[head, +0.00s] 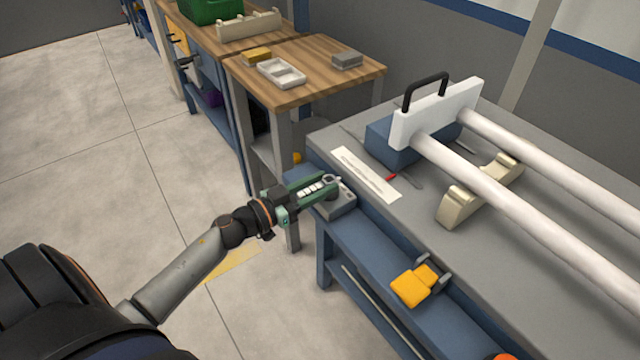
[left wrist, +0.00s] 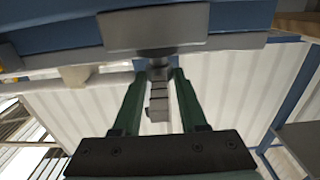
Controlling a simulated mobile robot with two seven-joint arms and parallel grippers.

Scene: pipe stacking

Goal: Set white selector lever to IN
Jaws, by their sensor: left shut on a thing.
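A grey selector box (head: 338,207) sits on the front edge of the workbench, and its grey housing (left wrist: 155,28) fills the top of the left wrist view. My left gripper (head: 326,187) reaches it from the left. In the left wrist view the green fingers (left wrist: 158,85) stand either side of a pale grey stepped piece (left wrist: 158,100) below a short dark stem; I take this for the selector lever. The gripper is shut on it. The fingers hide much of the lever in the head view, and I cannot read its position or any IN marking. My right gripper is not in view.
The grey workbench (head: 405,215) carries two long white pipes (head: 530,215), a white end plate (head: 437,113) with black handle, a cream cradle (head: 465,200) and a paper strip (head: 365,173). A yellow-orange block (head: 410,288) is on the blue front ledge. Wooden tables stand behind.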

